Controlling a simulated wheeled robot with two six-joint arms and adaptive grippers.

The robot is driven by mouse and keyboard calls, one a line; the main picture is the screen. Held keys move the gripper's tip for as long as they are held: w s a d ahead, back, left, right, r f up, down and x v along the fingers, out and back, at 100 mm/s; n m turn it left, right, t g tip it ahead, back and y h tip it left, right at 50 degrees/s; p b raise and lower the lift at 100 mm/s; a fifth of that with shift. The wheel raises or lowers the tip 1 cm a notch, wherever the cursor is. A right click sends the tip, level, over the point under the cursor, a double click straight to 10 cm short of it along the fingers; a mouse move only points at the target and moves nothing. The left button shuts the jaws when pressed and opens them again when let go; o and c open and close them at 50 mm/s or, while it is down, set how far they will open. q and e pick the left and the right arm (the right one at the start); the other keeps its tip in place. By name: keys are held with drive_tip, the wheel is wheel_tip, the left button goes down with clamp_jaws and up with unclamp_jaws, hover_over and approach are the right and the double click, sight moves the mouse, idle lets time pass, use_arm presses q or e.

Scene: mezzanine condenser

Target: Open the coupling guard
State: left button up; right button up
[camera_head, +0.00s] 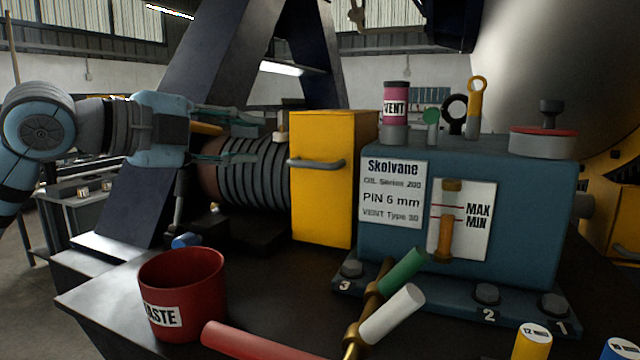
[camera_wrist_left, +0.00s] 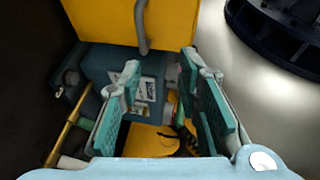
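The coupling guard (camera_head: 320,210) is a yellow box left of the blue-grey pump unit, with a grey bar handle (camera_head: 317,164) across its upper front. It stands closed over the space beside the ribbed cylinder. In the left wrist view the yellow guard (camera_wrist_left: 100,22) and its handle (camera_wrist_left: 141,28) appear at the top, ahead of the fingers. My left gripper (camera_head: 258,138) is open and empty, level with the guard and to its left, its fingers pointing at it. It also shows open in the left wrist view (camera_wrist_left: 162,66). Contact with the handle is not visible. My right gripper is not in view.
A red waste bin (camera_head: 180,290) stands at the bench's front left. The ribbed cylinder (camera_head: 250,175) lies below and behind my left fingers. The pump unit (camera_head: 470,180) stands right of the guard. Coloured-handled valves (camera_head: 392,315) and a red bar (camera_head: 255,343) lie in front.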

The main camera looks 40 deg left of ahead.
use_arm(q)
wheel_tip(320, 180, down, 3)
drive_tip(key=b, duration=0.2)
drive_tip(key=p, duration=0.3)
approach(310, 166)
drive_tip(key=x, duration=0.3)
drive_tip(key=p+x, duration=0.4)
drive_tip(key=r+p+x, duration=0.1)
drive_tip(key=p+x, duration=0.1)
drive_tip(key=shift+w+f+p, duration=0.15)
drive_tip(key=shift+w+p, duration=0.2)
drive_tip(key=shift+w, duration=0.15)
drive_tip(key=shift+w+d+f+p, duration=0.1)
drive_tip(key=shift+w+f+p, duration=0.3)
drive_tip(key=shift+p, duration=0.1)
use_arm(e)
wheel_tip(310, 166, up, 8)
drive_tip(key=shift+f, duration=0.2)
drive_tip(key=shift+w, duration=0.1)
use_arm(q)
drive_tip(key=shift+f, duration=0.1)
clamp_jaws()
